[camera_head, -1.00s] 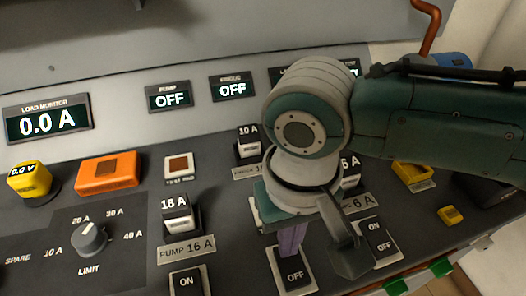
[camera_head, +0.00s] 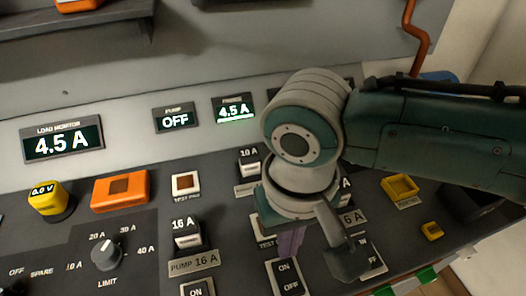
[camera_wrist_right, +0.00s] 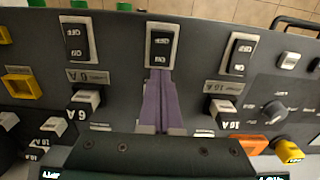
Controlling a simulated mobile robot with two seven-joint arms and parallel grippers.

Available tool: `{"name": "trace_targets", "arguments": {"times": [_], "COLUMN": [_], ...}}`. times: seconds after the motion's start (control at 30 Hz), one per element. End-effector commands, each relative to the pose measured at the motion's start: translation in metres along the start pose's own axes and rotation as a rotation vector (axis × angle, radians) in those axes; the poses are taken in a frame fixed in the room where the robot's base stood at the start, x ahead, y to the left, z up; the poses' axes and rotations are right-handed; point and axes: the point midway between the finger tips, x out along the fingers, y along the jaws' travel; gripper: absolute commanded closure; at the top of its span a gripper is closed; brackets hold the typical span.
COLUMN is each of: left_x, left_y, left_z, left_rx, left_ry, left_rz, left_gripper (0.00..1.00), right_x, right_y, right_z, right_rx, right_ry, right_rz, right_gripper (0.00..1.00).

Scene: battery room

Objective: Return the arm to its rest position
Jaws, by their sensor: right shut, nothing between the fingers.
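My right arm comes in from the right of the head view. Its gripper (camera_head: 288,248) points down at the control panel (camera_head: 330,283), with its purple fingers together and nothing between them. In the right wrist view the shut fingers (camera_wrist_right: 158,80) end right beside the middle ON/OFF rocker switch (camera_wrist_right: 162,45). That switch also shows just below the fingers in the head view (camera_head: 287,278). I cannot tell whether the tips touch it. My wrist hides part of the panel behind it. My left gripper is not in view.
The load monitor (camera_head: 62,144) and another display (camera_head: 235,109) read 4.5 A; the pump display (camera_head: 174,118) reads OFF.

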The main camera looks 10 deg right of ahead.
Motion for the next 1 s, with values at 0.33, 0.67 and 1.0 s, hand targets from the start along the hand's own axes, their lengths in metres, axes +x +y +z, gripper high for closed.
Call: {"name": "trace_targets", "arguments": {"times": [0.33,0.67,1.0], "left_x": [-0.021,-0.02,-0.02], "left_y": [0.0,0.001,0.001], "left_z": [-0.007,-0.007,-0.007], "left_rx": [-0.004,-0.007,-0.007], "left_ry": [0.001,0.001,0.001], "left_rz": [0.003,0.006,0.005], "left_gripper": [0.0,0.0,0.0], "right_x": [-0.018,-0.017,-0.036], "right_y": [0.0,0.0,-0.06], "right_z": [0.0,0.0,0.052], "right_rx": [-0.001,-0.001,-0.179], "right_ry": [0.0,0.0,0.065], "right_rz": [0.0,0.0,-0.232], "right_gripper": [1.0,1.0,1.0]}}
